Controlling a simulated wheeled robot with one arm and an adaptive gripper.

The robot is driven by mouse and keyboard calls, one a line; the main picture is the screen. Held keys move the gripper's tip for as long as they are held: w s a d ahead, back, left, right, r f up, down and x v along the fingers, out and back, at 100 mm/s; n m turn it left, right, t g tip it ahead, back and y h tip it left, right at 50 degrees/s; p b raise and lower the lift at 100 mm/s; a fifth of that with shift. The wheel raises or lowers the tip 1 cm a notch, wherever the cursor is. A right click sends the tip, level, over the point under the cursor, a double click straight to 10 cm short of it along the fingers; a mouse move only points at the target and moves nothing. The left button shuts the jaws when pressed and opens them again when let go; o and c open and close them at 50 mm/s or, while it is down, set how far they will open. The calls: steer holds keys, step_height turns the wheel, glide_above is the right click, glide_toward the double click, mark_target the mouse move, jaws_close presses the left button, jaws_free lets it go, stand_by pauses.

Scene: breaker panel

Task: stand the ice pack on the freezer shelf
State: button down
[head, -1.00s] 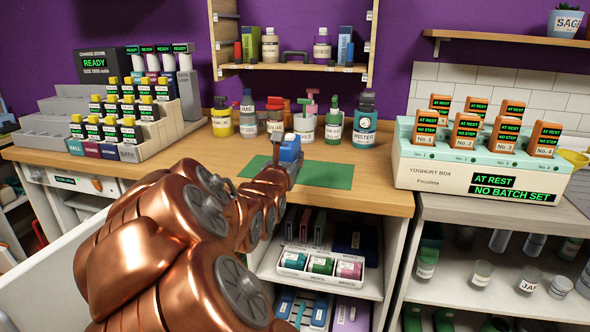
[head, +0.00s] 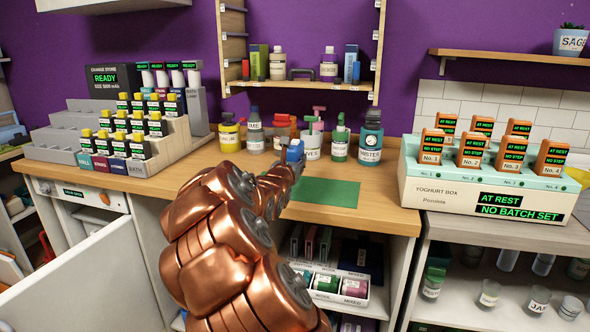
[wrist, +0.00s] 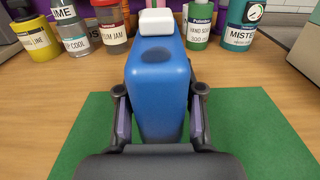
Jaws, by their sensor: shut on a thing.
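The ice pack appears to be the blue block with a white cap in the wrist view (wrist: 158,75). It is upright there, and it shows small in the head view (head: 295,150). My gripper (wrist: 160,108) is shut on it, with one finger on each side. In the head view my gripper (head: 290,163) is partly hidden by my copper arm. The pack is over or on the back part of a green mat (head: 325,193); I cannot tell whether it touches. No freezer shelf can be made out for certain.
Several bottles and jars (head: 312,147) stand behind the mat. A battery rack (head: 120,150) is at the left, a yoghurt box (head: 490,190) at the right. A white panel (head: 90,275), like an open door, stands out at the lower left. A low shelf holds a tray (head: 355,303).

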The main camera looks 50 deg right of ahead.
steer(key=shift+w+d, duration=0.3)
steer(key=shift+d, duration=0.1)
steer(key=shift+f, duration=1.8)
steer(key=shift+f, duration=0.2)
steer(key=c, duration=0.7)
jaws_free()
steer(key=shift+r, duration=0.25)
steer(key=shift+s+a+f, duration=0.1)
steer(key=shift+a+f, duration=0.05)
steer(key=shift+a, duration=0.15)
steer(key=v, duration=1.1)
steer(key=shift+s+a+b, duration=0.1)
steer(key=shift+a+b, duration=0.1)
steer(key=shift+b, duration=0.2)
